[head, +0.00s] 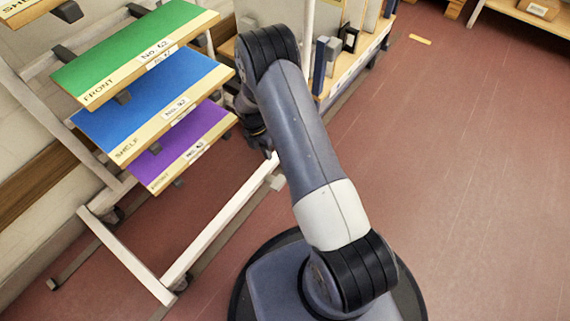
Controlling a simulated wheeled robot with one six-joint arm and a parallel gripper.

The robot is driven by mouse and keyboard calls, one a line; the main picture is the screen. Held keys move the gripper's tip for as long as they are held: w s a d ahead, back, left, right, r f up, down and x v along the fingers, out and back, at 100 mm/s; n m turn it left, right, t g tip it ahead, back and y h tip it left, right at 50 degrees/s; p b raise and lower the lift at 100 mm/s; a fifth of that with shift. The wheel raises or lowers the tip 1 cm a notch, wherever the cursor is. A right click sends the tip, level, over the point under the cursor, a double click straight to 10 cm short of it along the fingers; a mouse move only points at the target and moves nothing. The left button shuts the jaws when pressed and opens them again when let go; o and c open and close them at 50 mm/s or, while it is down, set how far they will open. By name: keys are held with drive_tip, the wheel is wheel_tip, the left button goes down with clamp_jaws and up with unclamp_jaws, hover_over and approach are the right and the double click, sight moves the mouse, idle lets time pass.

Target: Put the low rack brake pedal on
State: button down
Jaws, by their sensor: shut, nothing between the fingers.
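The low rack is a white-framed rack on the left with tilted green (130,50), blue (150,105) and purple (185,140) panels. Its white base rail (220,220) runs low above the floor, and a small dark caster (180,284) shows at its near corner. A pale grey piece (277,182) sits at the rail's far end. I cannot tell which part is the brake pedal or how it is set. My gripper (268,153) is shut and empty, pointing down beside the purple panel, above the rail's far end. My arm partly hides it.
Behind my arm stands a wooden shelf unit (355,68) with upright boards and dark items. A wooden shelf with a box (540,10) is at the top right. A yellow strip (420,39) lies on the floor. The red floor (470,190) on the right is clear.

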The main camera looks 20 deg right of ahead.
drive_tip(key=f, duration=0.1)
drive_tip(key=b, duration=0.5)
approach(279, 182)
drive_tip(key=shift+n, duration=0.3)
drive_tip(key=x, duration=0.7)
drive_tip(key=shift+s+r, duration=0.1)
drive_tip(key=shift+s, duration=0.05)
